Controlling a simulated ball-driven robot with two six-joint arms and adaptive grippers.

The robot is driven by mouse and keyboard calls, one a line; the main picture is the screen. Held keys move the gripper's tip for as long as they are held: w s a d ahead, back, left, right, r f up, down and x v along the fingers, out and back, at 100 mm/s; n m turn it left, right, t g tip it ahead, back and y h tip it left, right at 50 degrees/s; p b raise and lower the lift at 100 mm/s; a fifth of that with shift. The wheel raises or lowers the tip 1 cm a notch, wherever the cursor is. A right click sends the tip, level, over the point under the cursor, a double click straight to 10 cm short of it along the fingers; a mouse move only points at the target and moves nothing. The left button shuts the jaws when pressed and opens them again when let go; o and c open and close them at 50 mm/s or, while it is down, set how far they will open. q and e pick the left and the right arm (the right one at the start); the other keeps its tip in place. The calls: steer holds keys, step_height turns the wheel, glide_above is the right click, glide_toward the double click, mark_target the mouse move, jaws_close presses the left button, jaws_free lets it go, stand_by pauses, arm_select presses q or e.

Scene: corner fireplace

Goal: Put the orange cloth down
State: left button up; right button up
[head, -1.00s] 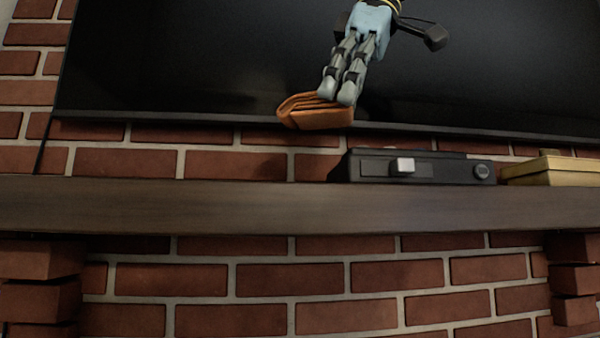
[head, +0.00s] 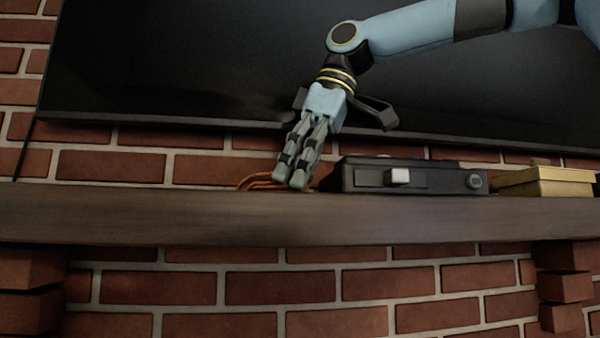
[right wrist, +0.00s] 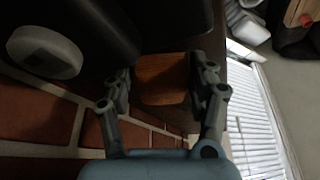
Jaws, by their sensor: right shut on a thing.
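The orange cloth (head: 260,181) is folded and sits low at the top of the dark wooden mantel shelf (head: 200,215), left of the black box. My right gripper (head: 293,186) reaches down from above and is shut on the cloth. Its fingers hide part of the cloth in the head view. In the right wrist view the cloth (right wrist: 162,78) lies between the two fingers. I cannot tell whether the cloth rests on the shelf. My left gripper is not in view.
A yellow box (head: 545,180) stands farther right. A large dark screen (head: 200,70) is on the brick wall behind. The shelf to the left looks clear.

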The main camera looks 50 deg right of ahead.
steer(key=shift+s+f, duration=0.1)
steer(key=shift+f, duration=0.05)
steer(key=o, duration=1)
steer(key=shift+d, duration=0.1)
steer(key=shift+o, duration=0.2)
steer(key=v, duration=1.2)
